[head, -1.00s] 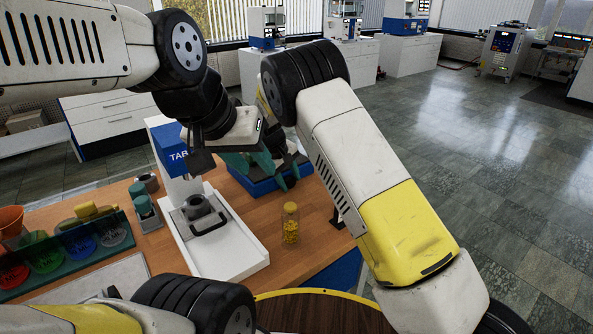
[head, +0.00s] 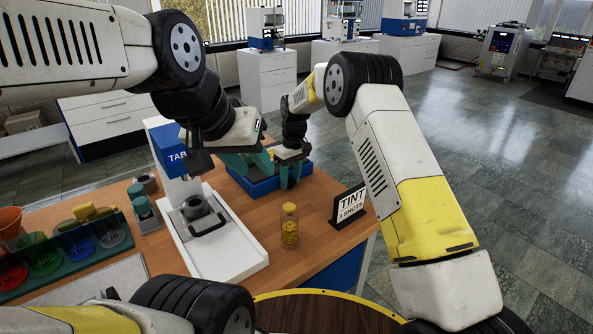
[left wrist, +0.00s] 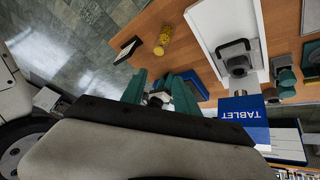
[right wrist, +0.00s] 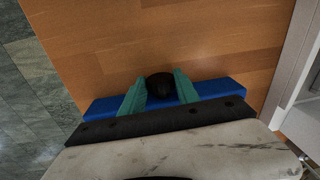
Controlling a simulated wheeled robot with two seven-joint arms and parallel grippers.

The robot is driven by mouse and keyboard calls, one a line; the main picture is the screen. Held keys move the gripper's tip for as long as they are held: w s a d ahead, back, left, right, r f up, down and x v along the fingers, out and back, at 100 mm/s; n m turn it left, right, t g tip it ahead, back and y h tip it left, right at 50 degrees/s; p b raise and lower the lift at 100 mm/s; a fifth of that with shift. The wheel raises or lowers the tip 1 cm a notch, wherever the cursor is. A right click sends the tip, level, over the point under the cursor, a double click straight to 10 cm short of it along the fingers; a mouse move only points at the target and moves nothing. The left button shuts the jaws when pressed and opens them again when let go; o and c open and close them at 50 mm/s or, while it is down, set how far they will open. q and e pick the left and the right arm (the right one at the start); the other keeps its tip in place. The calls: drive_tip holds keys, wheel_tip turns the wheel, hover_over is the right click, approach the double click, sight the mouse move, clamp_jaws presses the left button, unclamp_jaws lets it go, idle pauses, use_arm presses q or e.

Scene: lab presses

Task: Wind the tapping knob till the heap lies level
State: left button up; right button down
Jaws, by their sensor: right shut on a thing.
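The tapping knob (right wrist: 161,86) is a dark round knob beside a blue base (right wrist: 218,88) in the right wrist view. My right gripper (right wrist: 160,84) is shut on it, one teal finger on each side. In the head view my right gripper (head: 290,178) reaches down at the near right end of the blue base (head: 262,187). My left gripper (head: 247,163) is open above the same base, its fingers apart in the left wrist view (left wrist: 157,88). The heap cannot be made out; my grippers hide much of the device.
A corked jar of yellow pieces (head: 289,226) stands front right of the white tablet press (head: 226,255). A "TINT" sign (head: 348,204) stands at the table's right edge. Coloured dishes (head: 75,243) and an orange funnel (head: 10,222) are at left.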

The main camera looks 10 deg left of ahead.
sight(292, 178)
drive_tip(key=shift+s, duration=0.1)
drive_tip(key=c, duration=1.2)
unclamp_jaws()
drive_tip(key=shift+w+d+r, duration=0.1)
drive_tip(key=shift+d+r, duration=0.05)
drive_tip(key=shift+r, duration=1.8)
drive_tip(key=shift+w+d+r, duration=0.1)
drive_tip(key=shift+r, duration=1.8)
drive_tip(key=shift+r, duration=0.1)
